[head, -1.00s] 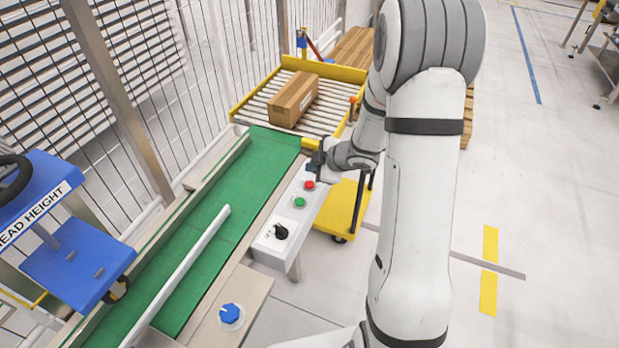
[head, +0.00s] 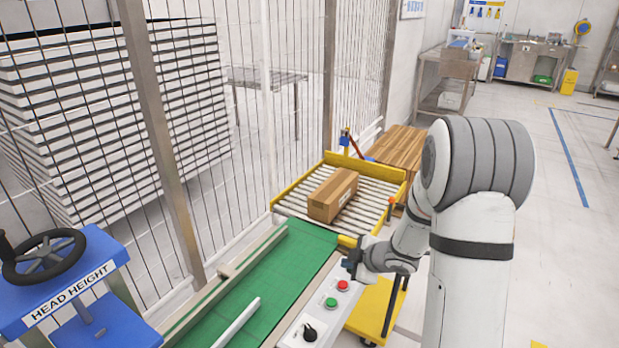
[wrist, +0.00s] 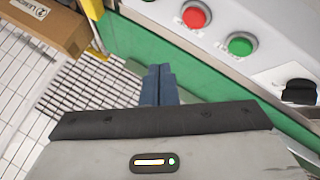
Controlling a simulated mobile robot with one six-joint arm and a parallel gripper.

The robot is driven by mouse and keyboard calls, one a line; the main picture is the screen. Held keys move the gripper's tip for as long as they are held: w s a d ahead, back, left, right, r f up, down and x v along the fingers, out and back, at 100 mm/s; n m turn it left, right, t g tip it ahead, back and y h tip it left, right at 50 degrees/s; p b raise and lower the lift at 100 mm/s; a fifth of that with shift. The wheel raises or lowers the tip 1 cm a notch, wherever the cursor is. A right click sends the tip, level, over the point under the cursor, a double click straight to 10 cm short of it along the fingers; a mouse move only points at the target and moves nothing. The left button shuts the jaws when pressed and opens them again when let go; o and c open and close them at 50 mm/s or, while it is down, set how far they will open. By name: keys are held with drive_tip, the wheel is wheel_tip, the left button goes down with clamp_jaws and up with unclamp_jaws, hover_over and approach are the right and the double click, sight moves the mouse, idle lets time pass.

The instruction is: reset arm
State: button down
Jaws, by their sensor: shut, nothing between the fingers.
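My gripper (head: 350,264) is at the end of my bent arm, over the far end of the control box (head: 318,312) beside the green conveyor. In the wrist view my gripper's two blue-grey fingers (wrist: 159,86) are together with nothing between them. They appear apart from the box. The red button (wrist: 195,15), the green button (wrist: 240,46) and the black knob (wrist: 299,91) show past the fingers. In the head view the red button (head: 343,285), green button (head: 331,302) and black knob (head: 310,334) sit in a row on the box.
A cardboard box (head: 333,195) lies on the yellow-framed roller table (head: 366,188) beyond the green belt (head: 270,280). A mesh fence runs along the left. A blue stand with a handwheel (head: 44,255) is at the left front. The floor (head: 540,200) at right is open.

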drive_tip(key=s+d+r+m+h+p, duration=0.25)
drive_tip(key=s+r+m+h, duration=0.2)
drive_tip(key=r, duration=0.35)
drive_tip(key=s+d+r+m+h+p, duration=0.1)
drive_tip(key=s+d+r+m+h, duration=0.3)
drive_tip(key=r, duration=0.5)
drive_tip(key=s+a+r+m+g+y+p, duration=0.1)
drive_tip(key=s+a+r+m+g, duration=0.1)
drive_tip(key=s, duration=0.7)
drive_tip(key=s+a+r+m+g+y+p, duration=0.1)
drive_tip(key=s+a+m, duration=0.4)
drive_tip(key=s, duration=0.5)
wheel_tip(320, 180, up, 2)
drive_tip(key=shift+a+r+g+y, duration=0.1)
drive_tip(key=shift+a+g+y, duration=0.1)
drive_tip(key=shift+g+y, duration=0.65)
drive_tip(key=shift+m, duration=0.25)
